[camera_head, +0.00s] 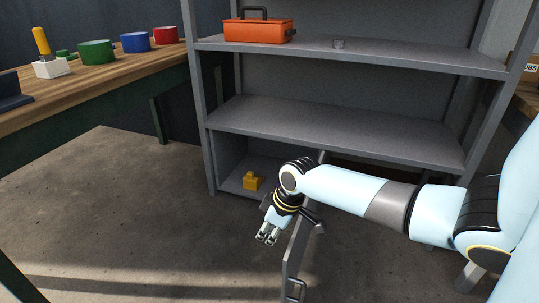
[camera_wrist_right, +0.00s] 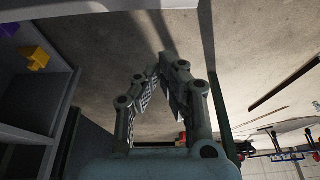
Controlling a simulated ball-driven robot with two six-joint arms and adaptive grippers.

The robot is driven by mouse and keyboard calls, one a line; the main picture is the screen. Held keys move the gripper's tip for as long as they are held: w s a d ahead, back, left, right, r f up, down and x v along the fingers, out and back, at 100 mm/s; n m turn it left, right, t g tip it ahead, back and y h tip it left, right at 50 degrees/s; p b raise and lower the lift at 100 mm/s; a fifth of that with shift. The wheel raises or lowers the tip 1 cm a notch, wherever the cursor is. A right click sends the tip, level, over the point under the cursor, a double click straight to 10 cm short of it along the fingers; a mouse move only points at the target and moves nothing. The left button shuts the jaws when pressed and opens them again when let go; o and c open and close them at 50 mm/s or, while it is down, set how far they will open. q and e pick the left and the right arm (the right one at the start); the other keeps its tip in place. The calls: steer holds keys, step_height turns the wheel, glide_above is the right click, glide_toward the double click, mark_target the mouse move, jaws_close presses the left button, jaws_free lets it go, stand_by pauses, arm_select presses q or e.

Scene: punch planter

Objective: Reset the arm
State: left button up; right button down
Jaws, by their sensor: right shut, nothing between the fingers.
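My right arm reaches in from the right in the head view, low in front of the grey shelf unit (camera_head: 330,125). My right gripper (camera_head: 267,239) hangs down at its end, pointing toward the floor. It is shut and empty, and its fingers (camera_wrist_right: 160,72) also show in the wrist view. A grey upright panel with a handle (camera_head: 292,262) stands right beside the gripper; whether they touch I cannot tell. A yellow object (camera_head: 253,181) sits on the bottom shelf behind the gripper, and it also shows in the wrist view (camera_wrist_right: 33,56). My left gripper is not in view.
The middle shelf (camera_head: 330,130) is bare. A wooden workbench (camera_head: 105,78) at the left holds green, blue and red round containers and a yellow-handled tool. The floor (camera_head: 120,210) at left is open.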

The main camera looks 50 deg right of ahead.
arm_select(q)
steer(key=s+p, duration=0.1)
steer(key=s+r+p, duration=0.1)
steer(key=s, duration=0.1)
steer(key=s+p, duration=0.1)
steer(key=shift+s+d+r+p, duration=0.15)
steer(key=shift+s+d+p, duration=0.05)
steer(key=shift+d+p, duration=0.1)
arm_select(e)
steer(key=v, duration=0.8)
steer(key=shift+r, duration=0.2)
steer(key=shift+s, duration=0.15)
